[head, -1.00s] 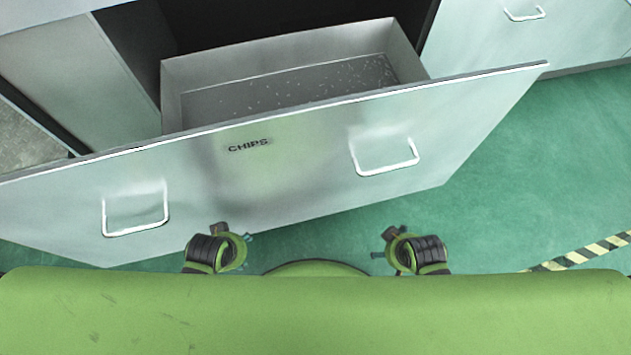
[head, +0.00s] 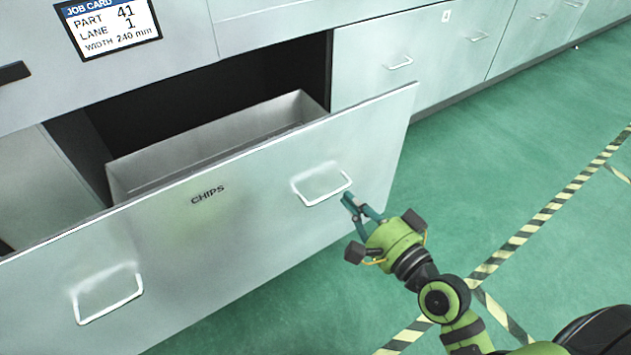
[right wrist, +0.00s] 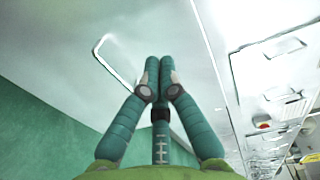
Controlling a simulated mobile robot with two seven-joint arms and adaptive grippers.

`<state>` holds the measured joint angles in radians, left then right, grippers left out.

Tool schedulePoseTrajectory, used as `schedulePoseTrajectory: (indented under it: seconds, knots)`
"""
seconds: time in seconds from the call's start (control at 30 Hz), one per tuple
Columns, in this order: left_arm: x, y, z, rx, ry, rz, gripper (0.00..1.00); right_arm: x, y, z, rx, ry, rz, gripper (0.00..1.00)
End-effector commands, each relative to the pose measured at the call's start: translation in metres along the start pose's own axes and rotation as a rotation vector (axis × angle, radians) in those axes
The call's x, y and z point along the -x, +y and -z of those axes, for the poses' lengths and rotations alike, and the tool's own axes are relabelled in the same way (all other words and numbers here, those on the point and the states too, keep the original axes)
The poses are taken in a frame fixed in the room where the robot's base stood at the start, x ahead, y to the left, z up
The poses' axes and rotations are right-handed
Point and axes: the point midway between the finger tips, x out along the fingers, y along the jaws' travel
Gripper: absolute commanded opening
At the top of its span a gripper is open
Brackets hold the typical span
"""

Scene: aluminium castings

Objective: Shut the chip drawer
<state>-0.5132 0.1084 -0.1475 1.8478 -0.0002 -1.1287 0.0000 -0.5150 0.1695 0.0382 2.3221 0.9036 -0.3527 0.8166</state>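The chip drawer (head: 245,222) is pulled out of its cabinet, with a wide pale front marked CHIPS and a grey bin (head: 215,147) behind it. The front carries a right handle (head: 348,186) and a left handle (head: 108,311). My right gripper (head: 358,206) is in front of the drawer, its green fingertips close to the right handle's lower right end. In the right wrist view the fingers (right wrist: 160,72) come together with nothing between them. The handle (right wrist: 103,62) is left of the tips there; I cannot tell whether they touch. My left gripper is out of view.
Closed pale drawers (head: 420,60) run along the right of the cabinet. A job card (head: 108,27) is on the panel above the open drawer. The green floor (head: 490,150) to the right is clear, with black-and-yellow striped tape (head: 540,218) across it.

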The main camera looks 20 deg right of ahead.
Motion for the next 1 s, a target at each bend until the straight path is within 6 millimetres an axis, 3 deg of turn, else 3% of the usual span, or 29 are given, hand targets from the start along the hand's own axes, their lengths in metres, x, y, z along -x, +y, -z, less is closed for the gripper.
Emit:
schedulePoseTrajectory:
  seconds: [0.17,0.33,0.7,1.0]
  knots:
    - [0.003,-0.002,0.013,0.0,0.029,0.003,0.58,-0.008,-0.014,0.004,-0.052,0.013,0.043,0.0]
    - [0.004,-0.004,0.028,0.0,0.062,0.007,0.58,-0.036,-0.015,0.005,-0.05,0.014,0.042,0.0]
    - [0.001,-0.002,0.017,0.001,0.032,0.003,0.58,-0.111,-0.015,0.004,-0.048,0.01,0.038,0.0]
    - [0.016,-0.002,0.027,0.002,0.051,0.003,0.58,-0.138,-0.015,0.005,-0.045,0.01,0.033,0.0]
